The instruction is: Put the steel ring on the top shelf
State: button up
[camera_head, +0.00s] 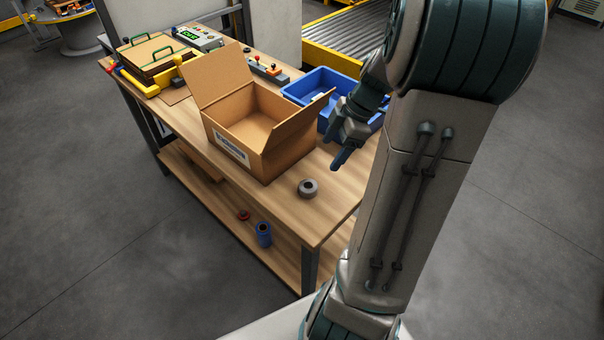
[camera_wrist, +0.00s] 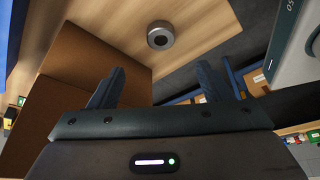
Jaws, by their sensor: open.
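The steel ring (camera_head: 308,188) is a small grey ring with a dark centre. It lies flat on the bare wooden top (camera_head: 341,200) of the bench, near the front corner, in front of the open cardboard box. In the wrist view the steel ring (camera_wrist: 160,36) shows ahead of the fingers. My gripper (camera_head: 337,150) is open and empty, above the bench top between the box and the blue bin, a little behind and right of the ring. In the wrist view both fingers (camera_wrist: 160,68) stand wide apart with nothing between them.
The cardboard box (camera_head: 220,134) stands beside my gripper with flaps up. A blue bin (camera_head: 300,92) is behind it. The bench's lower shelf (camera_head: 272,259) holds a blue cylinder (camera_head: 264,235) and a small red object (camera_head: 243,215). Yellow and green items crowd the bench's far end.

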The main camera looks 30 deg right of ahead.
send_over(310, 185)
jog(key=s+d, duration=0.1)
jog(key=d, duration=0.1)
jog(key=f, duration=0.7)
jog(key=shift+d+f, duration=0.15)
jog(key=shift+d, duration=0.05)
jog(key=shift+p+x, duration=0.5)
jog(key=shift+x, duration=2.35)
jog(key=shift+w+a, duration=0.1)
jog(key=shift+c, duration=0.3)
jog(key=c, duration=1.3)
jog(key=shift+r, duration=0.3)
